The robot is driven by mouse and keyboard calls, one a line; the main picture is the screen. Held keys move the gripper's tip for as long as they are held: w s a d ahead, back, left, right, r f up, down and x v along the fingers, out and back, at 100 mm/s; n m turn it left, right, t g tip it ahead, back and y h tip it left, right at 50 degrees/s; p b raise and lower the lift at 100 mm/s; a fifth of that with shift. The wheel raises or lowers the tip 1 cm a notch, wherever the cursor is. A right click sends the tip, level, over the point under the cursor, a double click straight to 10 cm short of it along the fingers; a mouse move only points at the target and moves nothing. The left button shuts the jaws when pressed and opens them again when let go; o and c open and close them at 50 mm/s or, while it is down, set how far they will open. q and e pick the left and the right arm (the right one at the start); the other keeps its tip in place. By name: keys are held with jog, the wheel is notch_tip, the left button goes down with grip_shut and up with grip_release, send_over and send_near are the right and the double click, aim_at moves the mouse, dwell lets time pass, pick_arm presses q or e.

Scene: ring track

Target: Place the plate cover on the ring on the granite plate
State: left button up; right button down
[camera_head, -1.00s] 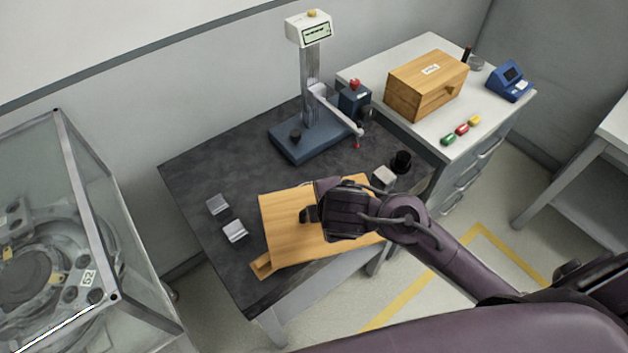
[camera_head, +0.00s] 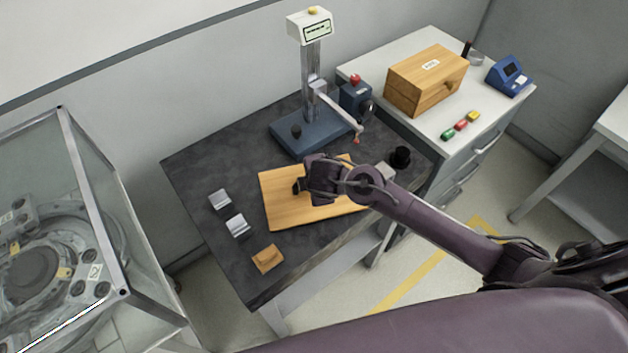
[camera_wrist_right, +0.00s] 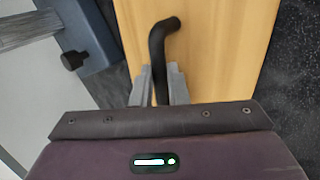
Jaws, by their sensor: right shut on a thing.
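The plate cover is a flat wooden board (camera_head: 284,212) with a bent black handle (camera_wrist_right: 157,45). My right gripper (camera_head: 298,187) is shut on this handle from above, and both fingers show around it in the wrist view (camera_wrist_right: 160,88). The board is level over the front middle of the dark granite plate (camera_head: 200,160); I cannot tell whether it touches anything below. No ring shows; the area under the board is hidden. My left gripper is not in view.
A gauge stand with a blue base (camera_head: 309,133) is close behind the board. Two grey blocks (camera_head: 220,201) and a small wooden block (camera_head: 267,259) lie left and in front. A black cup (camera_head: 401,157) stands right. A cabinet with a wooden box (camera_head: 425,82) is at the back right.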

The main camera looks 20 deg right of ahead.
jog(key=shift+f, duration=0.15)
jog(key=shift+f, duration=0.2)
jog(key=c, duration=1.4)
grip_release()
jog(key=shift+c, duration=0.2)
jog(key=shift+r, duration=0.25)
jog(key=shift+s+r, duration=0.25)
jog(key=v, duration=1.1)
jog(key=shift+p, duration=0.45)
jog(key=shift+r, duration=0.1)
